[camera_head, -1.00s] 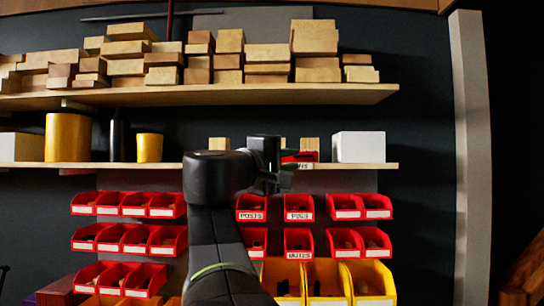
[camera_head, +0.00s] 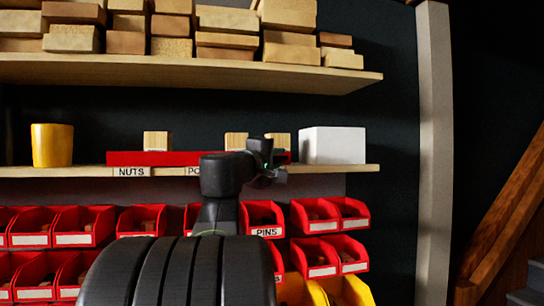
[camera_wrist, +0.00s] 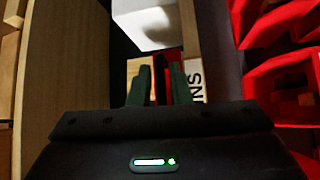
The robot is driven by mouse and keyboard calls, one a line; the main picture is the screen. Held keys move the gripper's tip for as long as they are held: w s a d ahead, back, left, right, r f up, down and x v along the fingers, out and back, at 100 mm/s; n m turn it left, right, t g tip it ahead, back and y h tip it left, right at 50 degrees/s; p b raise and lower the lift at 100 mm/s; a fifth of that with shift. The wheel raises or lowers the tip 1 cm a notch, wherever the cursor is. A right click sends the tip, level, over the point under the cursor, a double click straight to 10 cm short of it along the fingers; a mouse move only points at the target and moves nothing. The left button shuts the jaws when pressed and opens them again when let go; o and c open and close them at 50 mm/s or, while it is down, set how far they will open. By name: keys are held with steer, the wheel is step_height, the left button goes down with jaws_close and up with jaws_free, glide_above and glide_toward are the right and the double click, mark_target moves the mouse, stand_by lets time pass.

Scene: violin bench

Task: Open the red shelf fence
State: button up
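The red shelf fence (camera_head: 178,158) is a long flat red bar along the front of the middle shelf (camera_head: 60,171), above white labels reading NUTS and a partly hidden word. Pale wooden blocks (camera_head: 157,141) rise behind it. My gripper (camera_head: 274,175) is in front of the fence's right part and hides some of it. In the wrist view my gripper's dark fingers (camera_wrist: 160,80) stand apart, with a strip of the red fence (camera_wrist: 172,76) showing between their tips. I cannot tell whether they touch it.
A white box (camera_head: 333,145) stands on the shelf just right of the fence, and a yellow cup (camera_head: 52,145) at the left. An upper shelf (camera_head: 180,70) holds stacked wood blocks. Red bins (camera_head: 315,215) hang close below. A pale post (camera_head: 434,150) stands at the right.

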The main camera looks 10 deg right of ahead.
steer(key=shift+w, duration=0.1)
jaws_close()
steer(key=shift+a, duration=0.15)
